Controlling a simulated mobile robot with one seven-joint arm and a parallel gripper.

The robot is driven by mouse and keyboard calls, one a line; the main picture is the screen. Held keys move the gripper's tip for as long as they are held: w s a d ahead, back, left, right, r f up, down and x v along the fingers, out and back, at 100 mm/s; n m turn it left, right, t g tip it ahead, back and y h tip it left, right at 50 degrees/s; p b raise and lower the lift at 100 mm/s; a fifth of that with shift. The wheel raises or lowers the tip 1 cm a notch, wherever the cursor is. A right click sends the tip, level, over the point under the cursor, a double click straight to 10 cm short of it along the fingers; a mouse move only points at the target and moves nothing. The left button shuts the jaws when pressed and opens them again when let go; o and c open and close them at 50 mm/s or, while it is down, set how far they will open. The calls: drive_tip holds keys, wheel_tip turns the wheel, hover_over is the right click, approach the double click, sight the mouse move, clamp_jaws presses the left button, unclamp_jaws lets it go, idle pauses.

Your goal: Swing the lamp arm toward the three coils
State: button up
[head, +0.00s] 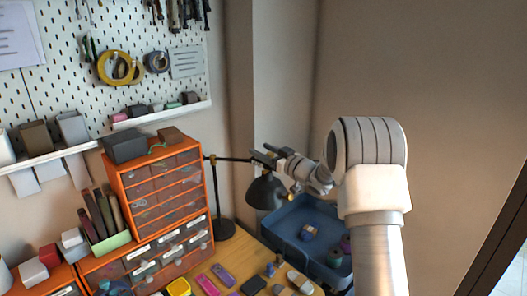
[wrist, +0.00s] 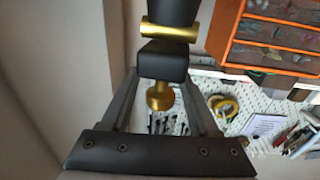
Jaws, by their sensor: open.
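In the wrist view, a dark lamp joint with a brass knob (wrist: 160,97) sits between the spread fingers of my gripper (wrist: 160,82). The gripper is open around it; contact cannot be told.
The blue bin (head: 277,239) is right of the lamp base. Orange drawer cabinets (head: 113,170) stand left of the lamp, below a white pegboard (head: 60,60). Small items, including a purple one (head: 223,275), crowd the front of the table.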

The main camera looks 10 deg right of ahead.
clamp_jaws()
idle(1.3)
